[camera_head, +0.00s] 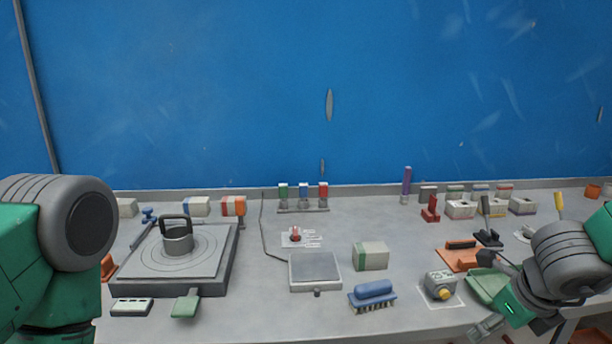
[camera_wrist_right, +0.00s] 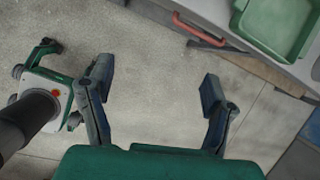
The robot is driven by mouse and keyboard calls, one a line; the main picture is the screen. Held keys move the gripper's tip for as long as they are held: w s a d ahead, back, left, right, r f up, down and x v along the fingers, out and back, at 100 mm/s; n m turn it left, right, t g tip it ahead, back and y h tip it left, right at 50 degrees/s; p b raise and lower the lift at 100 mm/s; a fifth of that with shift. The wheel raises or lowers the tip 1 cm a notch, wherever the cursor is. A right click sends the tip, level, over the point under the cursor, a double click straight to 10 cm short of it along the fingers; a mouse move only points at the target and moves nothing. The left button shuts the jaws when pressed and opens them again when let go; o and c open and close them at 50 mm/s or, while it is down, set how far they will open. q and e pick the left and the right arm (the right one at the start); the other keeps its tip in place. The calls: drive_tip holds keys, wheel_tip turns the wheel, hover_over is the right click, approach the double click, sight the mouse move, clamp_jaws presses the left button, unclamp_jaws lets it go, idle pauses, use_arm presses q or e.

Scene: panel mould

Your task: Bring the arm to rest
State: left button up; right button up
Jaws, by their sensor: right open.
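My right arm comes in from the right in the head view. Its gripper (camera_head: 487,328) is low, by the front edge of the workbench (camera_head: 240,325). In the right wrist view the same gripper (camera_wrist_right: 157,88) has its two grey fingers spread wide, with only floor between them. It holds nothing. A large green and grey part of my left arm fills the lower left of the head view. My left gripper is not in view.
A green tray (camera_head: 486,287) lies close to my right arm; it also shows in the wrist view (camera_wrist_right: 284,45). A red handle (camera_wrist_right: 198,30) is on the bench front.

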drive_tip(key=s+f+n+g+h+b, duration=0.1)
drive_tip(key=s+f+n, duration=0.4)
drive_tip(key=f+n, duration=0.4)
drive_tip(key=s+f+n+h, duration=0.1)
drive_tip(key=s+f+n, duration=0.4)
drive_tip(key=f+n, duration=0.4)
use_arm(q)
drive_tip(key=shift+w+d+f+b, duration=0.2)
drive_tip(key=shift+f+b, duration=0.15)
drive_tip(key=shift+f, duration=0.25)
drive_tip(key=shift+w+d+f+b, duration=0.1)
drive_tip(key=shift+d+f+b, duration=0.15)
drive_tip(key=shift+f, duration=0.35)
use_arm(e)
drive_tip(key=s+a+f+n+g+y, duration=0.1)
drive_tip(key=s+a+f+n, duration=0.1)
drive_tip(key=s+f+n, duration=0.2)
drive_tip(key=s+a+f+n+g+y, duration=0.1)
drive_tip(key=s+f+n, duration=0.3)
drive_tip(key=s+n, duration=0.7)
drive_tip(key=shift+s+a+f+g, duration=0.15)
drive_tip(key=shift+a+f+g, duration=0.15)
drive_tip(key=shift+a+g, duration=0.15)
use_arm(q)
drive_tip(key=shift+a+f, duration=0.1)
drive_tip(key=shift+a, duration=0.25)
use_arm(e)
drive_tip(key=shift+a+r, duration=0.1)
drive_tip(key=shift+a, duration=0.3)
